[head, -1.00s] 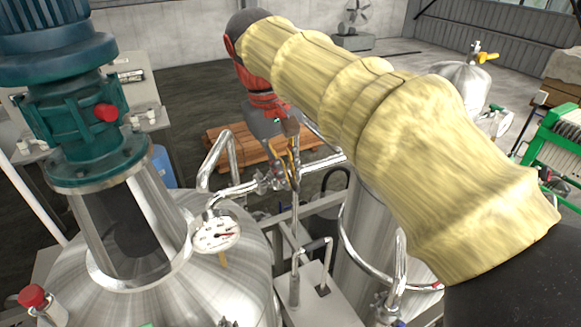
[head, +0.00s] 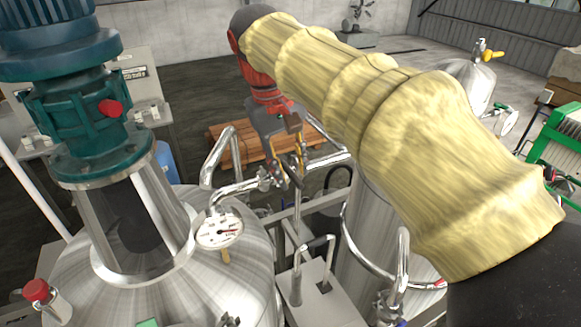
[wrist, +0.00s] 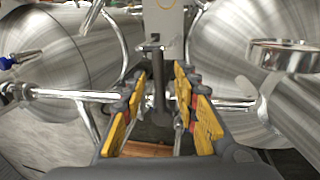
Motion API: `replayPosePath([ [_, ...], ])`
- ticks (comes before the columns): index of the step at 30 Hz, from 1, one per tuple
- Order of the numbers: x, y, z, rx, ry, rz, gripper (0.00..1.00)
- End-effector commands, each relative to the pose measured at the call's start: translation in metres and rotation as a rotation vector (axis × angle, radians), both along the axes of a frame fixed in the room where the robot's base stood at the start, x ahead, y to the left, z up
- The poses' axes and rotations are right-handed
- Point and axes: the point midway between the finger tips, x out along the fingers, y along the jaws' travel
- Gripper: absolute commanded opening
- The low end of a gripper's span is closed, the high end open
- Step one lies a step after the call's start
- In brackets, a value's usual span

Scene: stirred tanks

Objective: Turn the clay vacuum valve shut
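A metal pipe with a small valve fitting (head: 266,180) runs beside the steel tank, at the fingers of my gripper (head: 288,168). In the wrist view my gripper (wrist: 158,112) is open, with yellow pads on both fingers. A dark upright bar (wrist: 157,88) with a short crosspiece stands between the fingers, with gaps seen on both sides. It looks like the valve's handle or stem. I cannot tell any contact, and no clay colour shows clearly on it.
A steel tank (head: 150,285) with a green motor (head: 85,110) and a pressure gauge (head: 220,230) stands at left. Bent pipes (head: 218,160) lie close to my gripper. A second tank (head: 365,235) is at right, partly behind my arm. A wooden pallet (head: 232,150) lies behind.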

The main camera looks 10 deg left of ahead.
Motion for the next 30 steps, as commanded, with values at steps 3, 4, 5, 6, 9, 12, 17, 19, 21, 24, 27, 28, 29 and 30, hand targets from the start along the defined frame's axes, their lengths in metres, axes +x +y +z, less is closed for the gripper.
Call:
replayPosePath([
  [3,0.0,0.001,0.003,0.001,-0.001,0.0,0.3],
  [4,0.0,0.001,0.005,0.001,-0.002,0.0,0.3],
  [5,0.0,0.002,0.008,0.001,-0.002,0.0,0.3],
  [6,-0.001,0.003,0.012,0.0,-0.001,0.001,0.3],
  [9,-0.002,0.006,0.029,0.001,-0.001,0.001,0.3],
  [12,-0.004,0.01,0.049,0.002,-0.003,0.002,0.3],
  [17,-0.007,0.015,0.081,0.002,-0.002,0.001,0.3],
  [19,-0.009,0.017,0.092,0.002,-0.002,0.001,0.3],
  [21,-0.009,0.019,0.101,0.001,-0.002,0.0,0.3],
  [24,-0.011,0.02,0.111,0.001,-0.002,0.0,0.3],
  [27,-0.012,0.02,0.116,0.0,0.0,0.0,0.3],
  [28,-0.012,0.02,0.117,0.0,0.0,0.0,0.3],
  [29,-0.012,0.02,0.117,0.0,0.0,0.0,0.3],
  [30,-0.012,0.02,0.117,-0.001,0.001,0.0,0.3],
])
